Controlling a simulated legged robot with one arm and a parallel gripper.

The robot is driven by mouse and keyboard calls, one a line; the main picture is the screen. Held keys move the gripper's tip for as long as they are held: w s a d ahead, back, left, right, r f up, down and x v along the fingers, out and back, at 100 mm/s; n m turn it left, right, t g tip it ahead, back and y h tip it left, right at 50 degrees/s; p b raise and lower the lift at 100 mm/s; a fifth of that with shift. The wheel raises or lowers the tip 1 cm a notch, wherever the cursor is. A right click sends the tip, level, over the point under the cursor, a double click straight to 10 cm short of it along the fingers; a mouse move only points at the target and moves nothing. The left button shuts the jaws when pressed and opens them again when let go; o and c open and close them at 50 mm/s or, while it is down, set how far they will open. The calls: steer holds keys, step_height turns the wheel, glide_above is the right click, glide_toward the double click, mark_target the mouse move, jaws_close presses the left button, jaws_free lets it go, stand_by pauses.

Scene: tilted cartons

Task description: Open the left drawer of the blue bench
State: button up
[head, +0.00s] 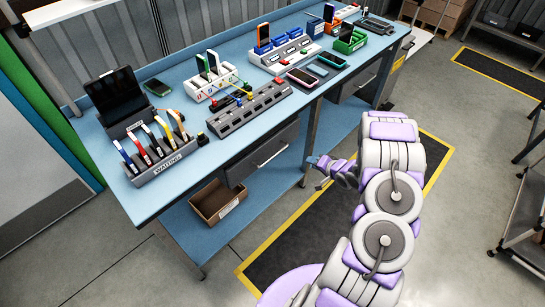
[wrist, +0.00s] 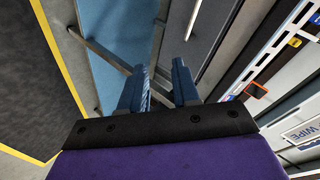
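The blue bench (head: 190,135) runs from the lower left to the upper right in the head view. Its left drawer (head: 256,160) has a dark grey front under the tabletop, with a bar handle (head: 273,157); it looks shut. My gripper (head: 318,161) is in front of the bench, to the right of the left drawer and apart from its handle. In the wrist view, my gripper (wrist: 160,82) has its two blue fingers apart with nothing between them. Grey panels lie beyond the fingertips there; I cannot tell which is the left drawer's front.
A bench leg (head: 312,135) stands close to my gripper. An open brown carton (head: 218,205) sits on the lower shelf (head: 190,235). Phones, racks and a labelled holder (head: 160,160) crowd the tabletop. Another drawer (head: 358,84) is farther right. A dark floor mat (head: 290,245) lies in front.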

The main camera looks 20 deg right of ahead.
steer(key=s+a+f+m+t+y, duration=0.2)
steer(key=a+m+t+y, duration=0.1)
steer(key=a, duration=0.2)
steer(key=b, duration=0.1)
glide_toward(273, 156)
steer(key=f+x, duration=0.1)
steer(key=x, duration=0.8)
steer(key=shift+w+t+y, duration=0.3)
steer(key=shift+w+t, duration=0.1)
steer(key=shift+w, duration=0.2)
steer(key=shift+c, duration=0.3)
jaws_close()
steer(key=shift+s, duration=0.1)
